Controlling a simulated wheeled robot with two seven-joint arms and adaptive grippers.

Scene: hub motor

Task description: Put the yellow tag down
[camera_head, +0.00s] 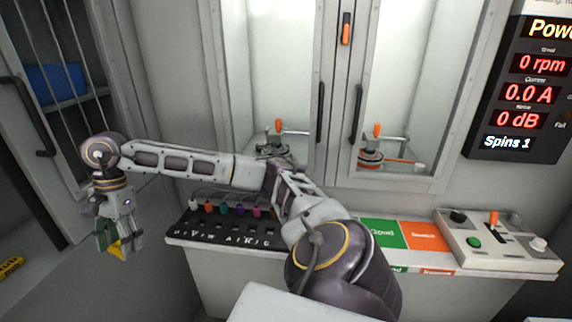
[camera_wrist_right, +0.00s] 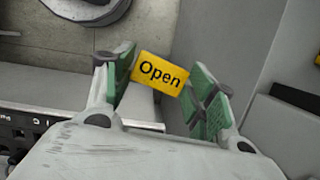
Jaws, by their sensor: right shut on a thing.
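My right gripper (camera_head: 116,236) hangs at the left of the head view, pointing down, with my right arm stretched across the bench front. It is shut on a yellow tag (camera_head: 116,250), whose lower part shows below the fingers. In the right wrist view, the tag (camera_wrist_right: 160,74) reads "Open" and lies between the green finger pads of the gripper (camera_wrist_right: 162,92). The tag is slightly tilted there. What lies directly below it is hard to tell. My left gripper is not in view.
Another yellow piece with dark lettering (camera_head: 10,267) lies at the lower left. A black panel with coloured connectors (camera_head: 228,230) is right of the gripper. Green and orange fields (camera_head: 385,232) and a control box (camera_head: 497,240) stand farther right. A cabinet with a blue bin (camera_head: 55,84) is behind.

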